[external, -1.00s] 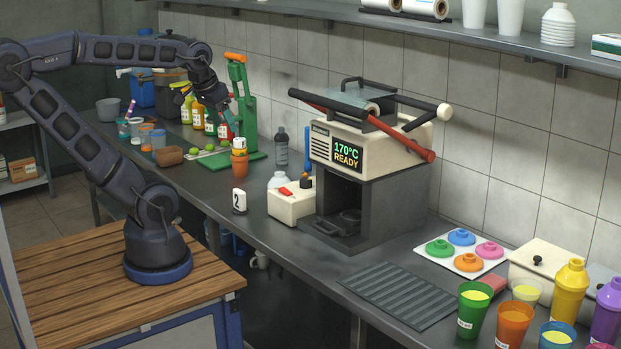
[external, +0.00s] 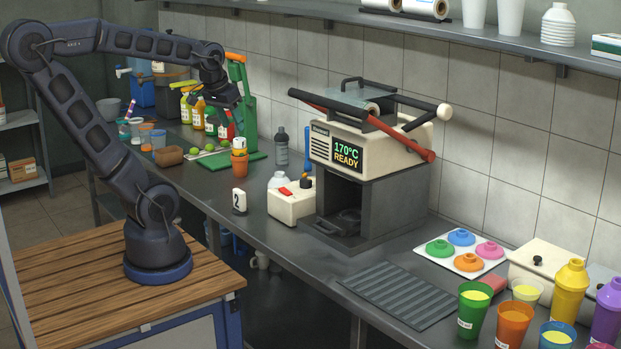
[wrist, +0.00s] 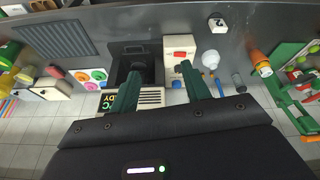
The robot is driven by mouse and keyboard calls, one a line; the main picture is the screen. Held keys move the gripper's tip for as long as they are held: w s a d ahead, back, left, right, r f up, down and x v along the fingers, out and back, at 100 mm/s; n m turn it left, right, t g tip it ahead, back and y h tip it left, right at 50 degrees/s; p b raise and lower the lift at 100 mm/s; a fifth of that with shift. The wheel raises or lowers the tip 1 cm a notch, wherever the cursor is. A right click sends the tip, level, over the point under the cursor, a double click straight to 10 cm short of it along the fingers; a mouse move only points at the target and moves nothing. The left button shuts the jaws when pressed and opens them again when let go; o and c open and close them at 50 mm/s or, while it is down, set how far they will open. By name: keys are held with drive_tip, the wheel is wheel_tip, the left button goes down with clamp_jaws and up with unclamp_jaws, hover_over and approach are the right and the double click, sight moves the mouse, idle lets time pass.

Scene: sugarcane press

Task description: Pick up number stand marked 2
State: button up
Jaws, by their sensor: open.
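The number stand marked 2 (external: 239,201) is a small white upright block with a black digit. It stands on the steel counter near its front edge, left of the cream box with the red switch. In the wrist view the stand (wrist: 218,24) shows small near the top, right of centre. My gripper (external: 232,112) is above the counter, behind and higher than the stand, in front of the green press. In the wrist view its two green fingers (wrist: 160,68) are spread apart with nothing between them, and the stand lies beyond them to the upper right.
The cream switch box (external: 292,203) and the sealing machine (external: 366,150) stand right of the stand. Counter space in front and left of the stand is clear.

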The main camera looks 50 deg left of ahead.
drive_tip(key=w+a+f+n+g, duration=0.1)
drive_tip(key=w+a+f+n, duration=0.3)
drive_tip(key=w, duration=0.2)
drive_tip(key=n+g, duration=0.3)
drive_tip(key=n, duration=0.9)
hover_over(240, 200)
drive_tip(key=a, duration=0.2)
drive_tip(key=f, duration=2.2)
drive_tip(key=shift+w+d, duration=0.1)
drive_tip(key=shift+w, duration=0.25)
drive_tip(key=shift+f, duration=0.5)
drive_tip(key=shift+w+a+f, duration=0.15)
drive_tip(key=shift+f, duration=2.4)
drive_tip(key=shift+w+a+f, duration=0.1)
drive_tip(key=shift+f, duration=2.4)
clamp_jaws()
drive_tip(key=shift+r, duration=0.1)
